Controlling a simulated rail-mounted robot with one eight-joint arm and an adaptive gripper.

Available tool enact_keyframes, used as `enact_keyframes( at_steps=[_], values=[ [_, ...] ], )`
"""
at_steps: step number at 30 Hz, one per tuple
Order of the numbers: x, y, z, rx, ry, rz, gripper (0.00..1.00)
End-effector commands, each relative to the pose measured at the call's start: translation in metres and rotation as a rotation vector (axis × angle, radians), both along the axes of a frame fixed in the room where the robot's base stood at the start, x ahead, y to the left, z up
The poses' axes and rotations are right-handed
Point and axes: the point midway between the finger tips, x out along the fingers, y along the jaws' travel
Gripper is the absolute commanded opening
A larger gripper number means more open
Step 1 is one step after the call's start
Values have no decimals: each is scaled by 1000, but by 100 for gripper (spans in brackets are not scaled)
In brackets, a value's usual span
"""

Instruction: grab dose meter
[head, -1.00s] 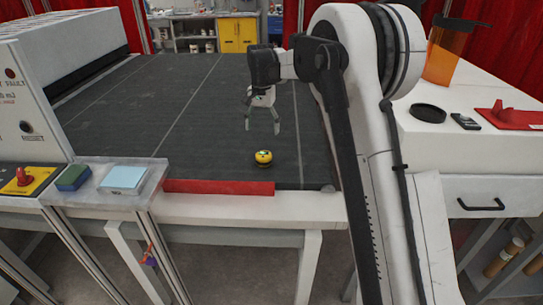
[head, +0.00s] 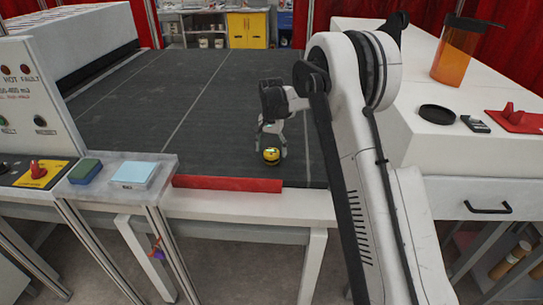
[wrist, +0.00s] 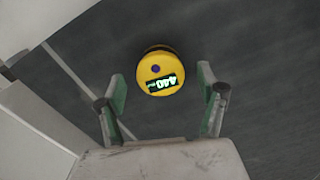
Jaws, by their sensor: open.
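The dose meter (head: 271,156) is a small round yellow puck with a dark base, resting on the dark conveyor belt near its front edge. In the wrist view the dose meter (wrist: 160,73) shows a lit display reading 440 and a small dark round spot. My gripper (head: 271,148) is low over the belt, right at the meter. In the wrist view my gripper (wrist: 160,84) is open, its two green-padded fingers on either side of the meter's near part, with gaps visible on both sides.
A red bar (head: 228,184) lies along the belt's front edge. A green-blue sponge (head: 85,171) and a light blue pad (head: 136,172) sit on the left shelf. On the right white counter stand an orange container (head: 458,57), a black lid (head: 437,114) and a small device (head: 475,124).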

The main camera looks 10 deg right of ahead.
Motion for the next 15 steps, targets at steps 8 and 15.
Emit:
enact_keyframes(
  at_steps=[8, 15],
  values=[
    [1, 0, -26, 0, 0, 0, 70],
    [1, 0, -26, 0, 0, 0, 58]
  ],
)
